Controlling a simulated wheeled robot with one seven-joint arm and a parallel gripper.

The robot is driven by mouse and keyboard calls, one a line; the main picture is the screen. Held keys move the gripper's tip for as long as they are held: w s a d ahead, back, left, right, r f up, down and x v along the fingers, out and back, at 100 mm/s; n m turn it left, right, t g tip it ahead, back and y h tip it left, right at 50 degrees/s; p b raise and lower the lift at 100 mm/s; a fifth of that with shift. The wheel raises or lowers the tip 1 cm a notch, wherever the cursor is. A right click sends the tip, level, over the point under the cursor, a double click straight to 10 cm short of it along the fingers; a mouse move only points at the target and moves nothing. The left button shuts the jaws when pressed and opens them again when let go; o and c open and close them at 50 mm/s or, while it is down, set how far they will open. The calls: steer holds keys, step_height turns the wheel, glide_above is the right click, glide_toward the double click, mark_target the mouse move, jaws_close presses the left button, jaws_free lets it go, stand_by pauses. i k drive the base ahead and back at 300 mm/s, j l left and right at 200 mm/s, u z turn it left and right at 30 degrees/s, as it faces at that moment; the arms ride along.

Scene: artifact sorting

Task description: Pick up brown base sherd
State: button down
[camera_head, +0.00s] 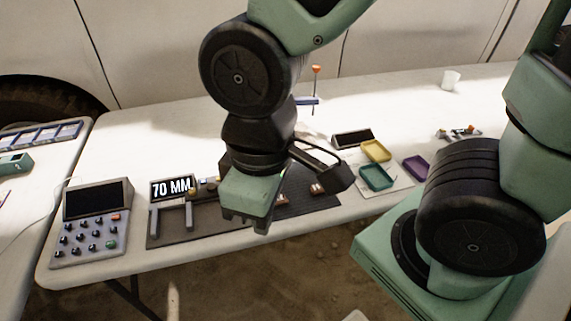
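My gripper (246,222) hangs pointing down in front of the table's near edge, over part of a dark mat (216,232). Its fingers are small and dark, and I cannot tell whether they are open or shut. Small brownish pieces (316,188) lie on the mat to the right of my gripper. A rounded brown piece (191,192) shows to the left, by the "70 MM" display (172,187). I cannot tell which piece is the brown base sherd. My arm and gripper hide the middle of the mat.
Yellow (376,150), teal (376,178) and purple (415,168) trays stand to the right. A grey button console (90,222) stands at the left. A white cup (451,80) stands far right. Grey upright posts (170,217) stand on the mat's left part.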

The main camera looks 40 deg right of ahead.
mark_target(282, 199)
steer(key=z, duration=0.45)
steer(key=j+z, duration=0.3)
steer(key=z, duration=0.15)
steer(key=k+j+z, duration=0.15)
steer(key=z, duration=0.3)
steer(key=k+j+z, duration=0.15)
steer(key=j+z, duration=0.3)
steer(key=k+j, duration=0.35)
